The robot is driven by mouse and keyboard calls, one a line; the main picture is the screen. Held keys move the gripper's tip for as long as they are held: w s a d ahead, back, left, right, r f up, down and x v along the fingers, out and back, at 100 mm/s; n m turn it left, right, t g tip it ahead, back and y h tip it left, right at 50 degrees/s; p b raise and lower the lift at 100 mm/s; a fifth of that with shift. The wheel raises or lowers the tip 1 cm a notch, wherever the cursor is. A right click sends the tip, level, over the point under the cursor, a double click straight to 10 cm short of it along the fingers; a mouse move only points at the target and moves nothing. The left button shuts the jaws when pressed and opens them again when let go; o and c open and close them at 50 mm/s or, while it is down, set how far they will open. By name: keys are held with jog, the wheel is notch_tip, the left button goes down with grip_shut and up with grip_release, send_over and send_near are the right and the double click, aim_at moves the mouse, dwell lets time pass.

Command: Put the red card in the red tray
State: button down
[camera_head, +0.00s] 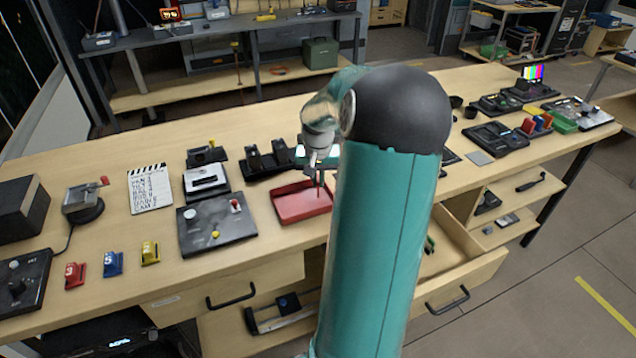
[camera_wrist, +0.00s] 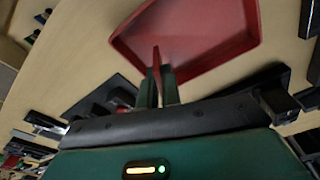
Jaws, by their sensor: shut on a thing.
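The red tray (camera_head: 290,207) lies on the wooden bench, and its right side is partly hidden by my arm. In the wrist view the tray (camera_wrist: 225,30) fills the top. My gripper (camera_head: 319,170) is over the tray's right part; in the wrist view its fingers (camera_wrist: 158,82) point at the tray. They are shut on the red card (camera_wrist: 156,58), a thin red strip seen nearly edge-on. The card overlaps the tray's floor in the picture; I cannot tell whether it touches it.
A black control panel (camera_head: 216,222) stands left of the tray, with a clapperboard (camera_head: 150,188) beyond it. Red (camera_head: 75,274), blue (camera_head: 112,264) and yellow (camera_head: 150,252) blocks stand near the front edge. An open drawer (camera_head: 462,284) juts out below the bench.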

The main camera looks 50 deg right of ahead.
aim_at(318, 182)
jog(key=shift+f, duration=0.7)
jog(key=c, duration=1.6)
grip_release()
jog(key=shift+f, duration=0.1)
notch_tip(318, 182, up, 12)
jog(key=a, duration=0.1)
jog(key=shift+s, duration=0.45)
